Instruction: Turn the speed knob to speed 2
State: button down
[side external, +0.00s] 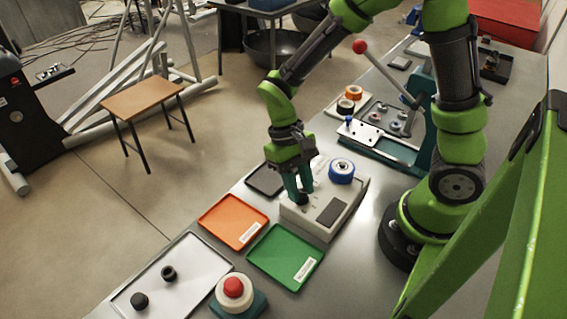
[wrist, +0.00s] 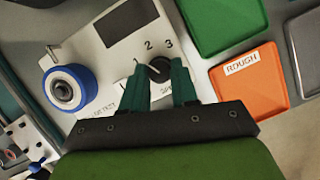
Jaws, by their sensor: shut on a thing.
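The light grey machine (side external: 307,221) stands on the metal bench, with a dark rectangular panel and a blue-rimmed round part (side external: 342,170) on top. In the wrist view, the black speed knob (wrist: 158,69) sits on the machine's face beside the printed numbers 1, 2 and 3. My gripper (wrist: 160,75) has its two teal fingers on either side of this knob and is shut on it. The fingers hide part of the knob and its label, and I cannot tell which number its pointer faces. In the side view, my gripper (side external: 299,197) reaches down to the machine's near-left end.
An orange tray (side external: 233,222) and a green tray (side external: 286,256) lie close beside the machine. A black tray (side external: 265,179) lies behind it. A red button (side external: 233,287) and a white tray (side external: 187,267) are at the front. A lever press (side external: 415,135) stands further back.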

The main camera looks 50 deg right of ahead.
jog(key=m, duration=0.2)
jog(key=m+t+y, duration=0.1)
jog(key=m, duration=0.2)
jog(key=shift+d+y, duration=0.15)
jog(key=shift+y, duration=0.15)
jog(key=shift+s, duration=0.1)
dwell(0.3)
jog(key=c, duration=0.9)
grip_release()
jog(key=shift+r, duration=0.1)
jog(key=v, duration=1.6)
jog(key=shift+d+r, duration=0.25)
jog(key=shift+r, duration=0.1)
